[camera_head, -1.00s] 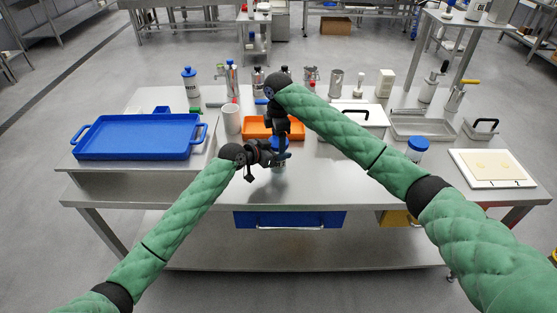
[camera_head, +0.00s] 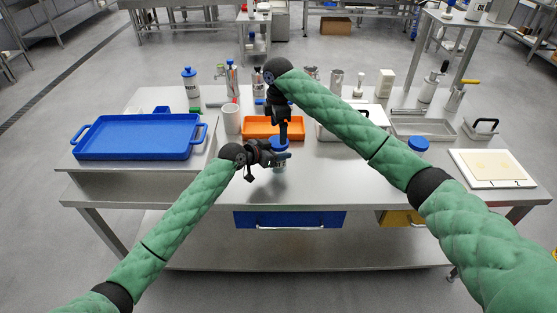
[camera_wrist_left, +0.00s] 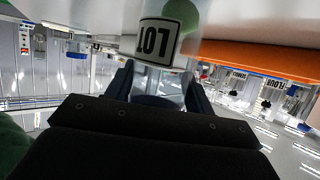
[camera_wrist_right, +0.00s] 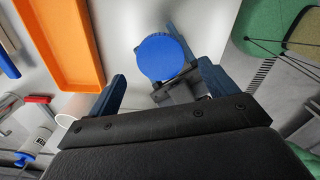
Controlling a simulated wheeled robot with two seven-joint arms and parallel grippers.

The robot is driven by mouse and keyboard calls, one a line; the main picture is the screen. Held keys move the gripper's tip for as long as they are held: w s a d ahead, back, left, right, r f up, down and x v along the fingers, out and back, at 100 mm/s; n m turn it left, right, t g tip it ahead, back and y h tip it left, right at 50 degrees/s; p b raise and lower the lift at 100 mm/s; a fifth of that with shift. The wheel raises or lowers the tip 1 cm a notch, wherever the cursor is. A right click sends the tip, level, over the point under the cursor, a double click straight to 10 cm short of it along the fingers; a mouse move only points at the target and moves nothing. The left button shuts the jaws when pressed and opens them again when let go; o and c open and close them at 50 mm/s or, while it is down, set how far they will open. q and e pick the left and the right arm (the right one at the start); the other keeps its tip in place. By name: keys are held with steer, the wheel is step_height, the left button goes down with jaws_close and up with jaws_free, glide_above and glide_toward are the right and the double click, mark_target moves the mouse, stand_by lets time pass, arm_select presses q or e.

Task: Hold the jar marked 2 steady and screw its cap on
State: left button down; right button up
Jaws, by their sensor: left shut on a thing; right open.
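A clear jar (camera_head: 280,166) with a blue cap (camera_head: 279,146) stands upright at the front middle of the table. My left gripper (camera_head: 276,158) is shut on the jar from the left side, below the cap. In the left wrist view the jar (camera_wrist_left: 157,76) sits between the fingers; a label reading LOT shows there. No number 2 is readable. My right gripper (camera_head: 283,134) points down just above the cap, open and empty. In the right wrist view the cap (camera_wrist_right: 160,57) lies beyond the two spread fingers. The cap seems seated on the jar; its tightness cannot be told.
An orange tray (camera_head: 258,137) lies right behind the jar, and a white mug (camera_head: 231,120) stands behind left. A blue tray (camera_head: 140,156) is at the left. Another blue-capped jar (camera_head: 418,147) stands at the right, near a board (camera_head: 513,185). Bottles line the back.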

steer(key=shift+c, duration=0.5)
steer(key=shift+r, duration=0.1)
steer(key=r+n, duration=0.1)
steer(key=d+r+n, duration=0.1)
steer(key=r+n, duration=0.1)
steer(key=shift+w+r+h, duration=0.1)
steer(key=shift+w+h, duration=0.05)
steer(key=shift+h, duration=0.15)
steer(key=shift+a+n, duration=0.3)
steer(key=shift+n, duration=0.4)
steer(key=shift+a+n, duration=0.2)
steer(key=shift+n, duration=0.5)
